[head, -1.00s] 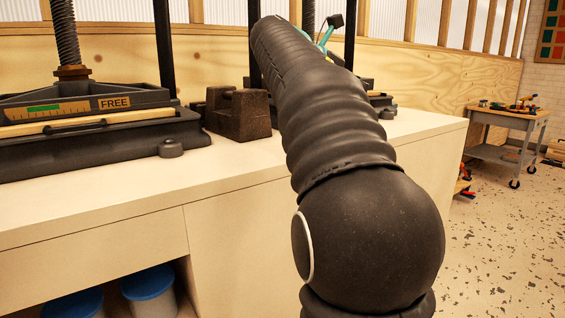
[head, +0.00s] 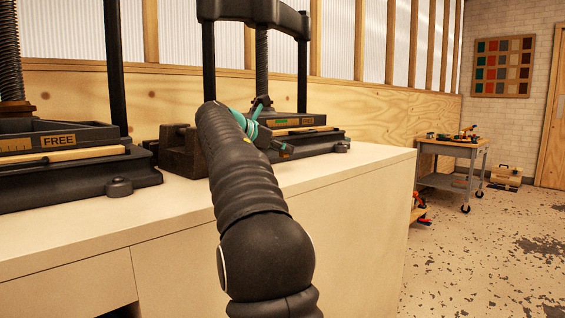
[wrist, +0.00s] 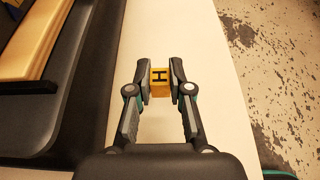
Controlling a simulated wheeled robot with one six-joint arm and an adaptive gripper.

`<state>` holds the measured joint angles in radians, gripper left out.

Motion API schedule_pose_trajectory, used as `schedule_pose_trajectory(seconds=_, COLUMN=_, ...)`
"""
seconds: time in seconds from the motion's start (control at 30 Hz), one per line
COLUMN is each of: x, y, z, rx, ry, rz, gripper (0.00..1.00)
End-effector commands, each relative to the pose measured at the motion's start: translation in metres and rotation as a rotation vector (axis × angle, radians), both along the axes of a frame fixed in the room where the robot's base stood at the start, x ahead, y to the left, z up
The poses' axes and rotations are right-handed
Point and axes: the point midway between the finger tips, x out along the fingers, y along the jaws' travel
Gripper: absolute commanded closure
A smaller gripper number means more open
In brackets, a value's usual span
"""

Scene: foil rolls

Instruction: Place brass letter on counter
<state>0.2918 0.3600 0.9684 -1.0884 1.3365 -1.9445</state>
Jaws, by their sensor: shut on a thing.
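The brass letter (wrist: 160,77) is a small yellow block marked with a dark H. In the wrist view my gripper (wrist: 159,78) is shut on it, with one finger on each side. The pale counter (wrist: 146,30) lies below the letter; I cannot tell how large the gap is. In the head view the counter (head: 345,185) runs along the wall, and my dark arm reaches over it.
A black press (head: 315,140) stands on the counter beyond my arm, and another press (head: 70,175) marked FREE is at the left. A dark block (head: 180,150) sits between them. The counter's right part is bare. A tool cart (head: 450,150) stands beyond it.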

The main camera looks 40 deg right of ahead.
Motion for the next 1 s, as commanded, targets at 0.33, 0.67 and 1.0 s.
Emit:
schedule_pose_trajectory(seconds=0.33, x=0.000, y=0.000, z=-0.033, rx=-0.001, ry=0.001, rz=0.000, gripper=1.00)
schedule_pose_trajectory(seconds=0.67, x=0.000, y=0.000, z=-0.036, rx=0.000, ry=0.001, rz=0.000, gripper=0.71)
schedule_pose_trajectory(seconds=1.0, x=0.000, y=0.000, z=-0.035, rx=0.000, ry=0.001, rz=0.000, gripper=0.55)
